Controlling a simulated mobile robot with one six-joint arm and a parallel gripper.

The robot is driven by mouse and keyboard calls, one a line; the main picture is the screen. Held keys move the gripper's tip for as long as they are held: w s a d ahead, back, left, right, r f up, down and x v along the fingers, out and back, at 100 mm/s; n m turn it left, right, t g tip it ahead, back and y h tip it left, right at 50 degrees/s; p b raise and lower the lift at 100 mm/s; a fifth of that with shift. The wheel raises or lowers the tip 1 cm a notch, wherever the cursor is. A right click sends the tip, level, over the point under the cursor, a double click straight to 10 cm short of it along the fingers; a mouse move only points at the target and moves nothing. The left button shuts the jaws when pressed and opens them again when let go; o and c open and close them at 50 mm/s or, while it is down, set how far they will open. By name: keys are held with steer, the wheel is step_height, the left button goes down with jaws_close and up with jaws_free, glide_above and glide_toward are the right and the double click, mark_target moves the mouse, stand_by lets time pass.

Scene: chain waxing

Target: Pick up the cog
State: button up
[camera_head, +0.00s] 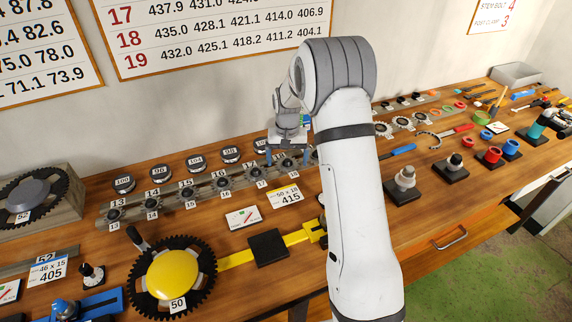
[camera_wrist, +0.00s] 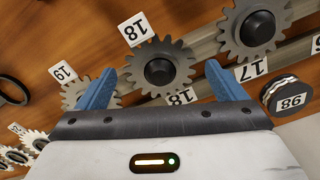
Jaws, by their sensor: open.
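Several grey toothed cogs sit in a row on a rail with number tags. In the wrist view the cog tagged 18 (camera_wrist: 160,70) has a dark hub and lies between the two blue fingers of my gripper (camera_wrist: 160,78). The fingers appear apart from its teeth; its height below the fingertips is hard to judge. The cog tagged 17 (camera_wrist: 255,28) is at the upper right, and the cog tagged 19 (camera_wrist: 86,92) is partly hidden behind the left finger. In the head view my gripper (camera_head: 287,156) is open and points down over the rail's right part.
The cog tagged 16 (camera_head: 219,183) is left of my gripper in the head view. Round tins, including one tagged 98 (camera_head: 230,154), line the back. A yellow crank with a large black chainring (camera_head: 172,275) stands in front. Tools and cups fill the bench's right side.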

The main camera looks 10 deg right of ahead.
steer(key=shift+f, duration=0.1)
steer(key=c, duration=1.1)
